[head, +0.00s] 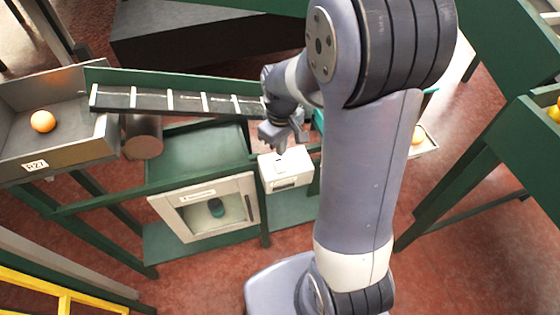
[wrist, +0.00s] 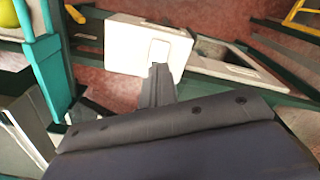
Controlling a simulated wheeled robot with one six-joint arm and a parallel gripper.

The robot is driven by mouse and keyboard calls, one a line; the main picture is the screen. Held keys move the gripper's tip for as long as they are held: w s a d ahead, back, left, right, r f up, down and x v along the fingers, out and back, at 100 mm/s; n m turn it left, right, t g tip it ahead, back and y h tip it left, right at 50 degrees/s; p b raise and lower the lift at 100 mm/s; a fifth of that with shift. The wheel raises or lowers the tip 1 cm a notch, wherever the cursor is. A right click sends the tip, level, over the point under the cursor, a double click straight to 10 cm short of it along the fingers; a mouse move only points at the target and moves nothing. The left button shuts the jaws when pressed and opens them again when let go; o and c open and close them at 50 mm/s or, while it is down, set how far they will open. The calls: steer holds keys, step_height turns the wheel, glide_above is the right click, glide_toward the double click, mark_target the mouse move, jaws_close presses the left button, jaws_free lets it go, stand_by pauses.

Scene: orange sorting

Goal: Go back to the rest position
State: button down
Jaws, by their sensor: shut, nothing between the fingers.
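My gripper (head: 281,143) hangs at the middle of the head view, just above a small white box (head: 287,170) with a light square on its top. In the wrist view my gripper (wrist: 160,72) is shut and empty. Its tips overlap the edge of the lighter square on the white box (wrist: 125,45). I cannot tell whether the tips touch the box. My arm reaches over the green bench from the right of the head view.
An orange (head: 43,121) lies in a grey tray (head: 65,160) at left. A sloped conveyor (head: 185,102) runs behind my gripper. Green frames stand at right.

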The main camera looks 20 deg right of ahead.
mark_target(281, 168)
steer(key=shift+f, duration=0.1)
step_height(281, 168, down, 7)
steer(key=b, duration=0.5)
steer(key=shift+b, duration=0.4)
